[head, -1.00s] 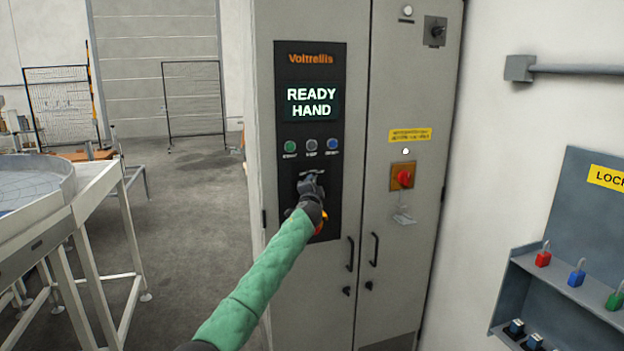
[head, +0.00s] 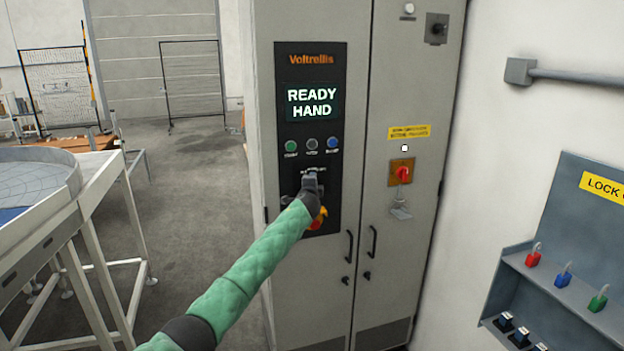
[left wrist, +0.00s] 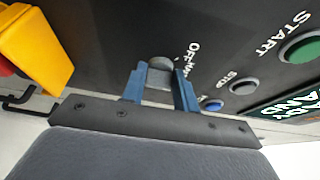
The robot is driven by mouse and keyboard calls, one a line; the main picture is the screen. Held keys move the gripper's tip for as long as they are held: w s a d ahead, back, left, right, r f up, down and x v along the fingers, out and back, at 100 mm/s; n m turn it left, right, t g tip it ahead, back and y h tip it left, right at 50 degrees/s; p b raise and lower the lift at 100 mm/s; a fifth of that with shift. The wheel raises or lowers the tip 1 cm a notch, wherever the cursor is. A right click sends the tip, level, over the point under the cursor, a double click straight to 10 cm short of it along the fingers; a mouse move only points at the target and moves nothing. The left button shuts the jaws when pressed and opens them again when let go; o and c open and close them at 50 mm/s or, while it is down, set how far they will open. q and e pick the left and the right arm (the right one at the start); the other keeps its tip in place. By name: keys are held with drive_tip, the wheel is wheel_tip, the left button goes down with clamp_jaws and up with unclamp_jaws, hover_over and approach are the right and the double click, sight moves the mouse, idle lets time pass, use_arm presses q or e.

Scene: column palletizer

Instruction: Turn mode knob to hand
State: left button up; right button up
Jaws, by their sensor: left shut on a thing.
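The mode knob (left wrist: 160,72) is a small grey knob on the black control panel (head: 290,165). In the left wrist view it sits between the two blue fingers of my left gripper (left wrist: 160,85), which is shut on it. In the head view my left gripper (head: 309,185) is at the panel and hides the knob. The display (head: 311,102) reads "READY HAND". The lettering beside the knob is partly covered by a finger. My right gripper is in neither view.
Green, grey and blue buttons (head: 333,143) sit above my gripper. A red and yellow emergency stop (head: 318,220) is just below it. A red switch (head: 402,174) is on the right cabinet door. A lockout board (head: 590,220) hangs on the right wall. A round-topped table (head: 75,225) stands at left.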

use_arm(q)
drive_tip(key=shift+f, duration=0.1)
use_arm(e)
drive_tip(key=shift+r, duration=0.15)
use_arm(q)
drive_tip(key=o, duration=1)
drive_tip(key=shift+c, duration=0.2)
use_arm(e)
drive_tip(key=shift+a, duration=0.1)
use_arm(q)
drive_tip(key=shift+s, duration=0.1)
drive_tip(key=s+b, duration=0.3)
drive_tip(key=s, duration=0.4)
drive_tip(key=shift+s+a, duration=0.25)
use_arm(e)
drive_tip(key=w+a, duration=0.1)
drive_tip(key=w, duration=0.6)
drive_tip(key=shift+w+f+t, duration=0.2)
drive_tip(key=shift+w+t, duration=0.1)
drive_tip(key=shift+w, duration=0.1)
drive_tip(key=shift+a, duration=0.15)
